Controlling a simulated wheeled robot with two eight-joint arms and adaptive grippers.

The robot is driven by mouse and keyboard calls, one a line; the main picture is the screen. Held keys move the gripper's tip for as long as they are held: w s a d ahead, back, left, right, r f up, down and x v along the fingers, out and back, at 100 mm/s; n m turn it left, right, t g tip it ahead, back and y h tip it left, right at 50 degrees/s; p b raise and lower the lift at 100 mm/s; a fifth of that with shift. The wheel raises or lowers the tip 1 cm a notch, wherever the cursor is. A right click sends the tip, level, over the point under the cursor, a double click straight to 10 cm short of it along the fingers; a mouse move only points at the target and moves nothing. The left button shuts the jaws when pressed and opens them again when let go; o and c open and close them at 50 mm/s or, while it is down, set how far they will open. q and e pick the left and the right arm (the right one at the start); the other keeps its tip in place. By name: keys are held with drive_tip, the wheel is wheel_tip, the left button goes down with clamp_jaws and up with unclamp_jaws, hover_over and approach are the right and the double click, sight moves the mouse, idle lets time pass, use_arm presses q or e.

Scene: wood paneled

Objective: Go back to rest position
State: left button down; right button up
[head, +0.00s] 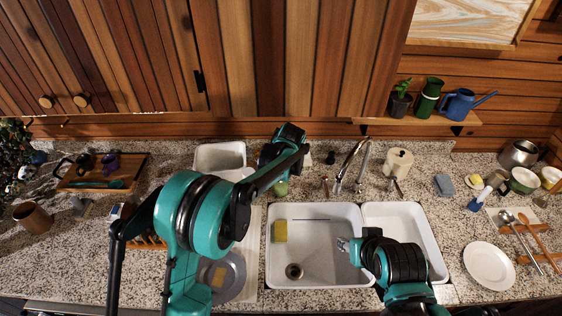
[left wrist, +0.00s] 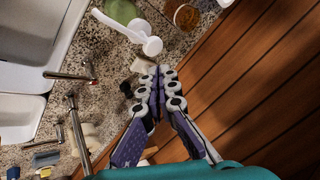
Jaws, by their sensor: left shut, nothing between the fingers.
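My left arm rises through the middle of the head view and reaches to the back of the counter, where its dark wrist is against the wooden panels; its fingers are hidden there. In the left wrist view my left gripper (left wrist: 160,72) is shut and empty, its fingertips together over the counter beside the wood paneling. My right gripper (head: 344,245) is low over the sink, near the divider between the basins. Its fingers are small and partly hidden by the wrist, so I cannot tell whether they are open.
The white sink (head: 330,281) holds a yellow sponge (head: 280,231). A faucet (head: 347,166) stands behind it. A plate (head: 489,265) lies to the right. A wooden tray (head: 137,172) sits at the left. A shelf (head: 465,119) holds a blue watering can (head: 459,104).

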use_arm(q)
drive_tip(key=shift+r, duration=0.65)
drive_tip(key=s+a+f+n+b, duration=0.1)
drive_tip(key=s+a+n+b, duration=0.1)
drive_tip(key=s+a+b, duration=0.5)
drive_tip(key=s+a+n+b, duration=0.1)
drive_tip(key=s+a+b, duration=0.4)
drive_tip(key=s, duration=0.4)
drive_tip(key=s+a+f+n+b, duration=0.2)
drive_tip(key=s+f+b, duration=0.4)
drive_tip(key=s, duration=0.5)
drive_tip(key=s+a+f+n+b, duration=0.2)
drive_tip(key=s+a+f+b, duration=0.2)
drive_tip(key=s+f, duration=0.6)
drive_tip(key=shift+s+a+f+n+h+b, duration=0.35)
drive_tip(key=shift+s+a+n+h+b, duration=0.05)
drive_tip(key=shift+s+b, duration=0.8)
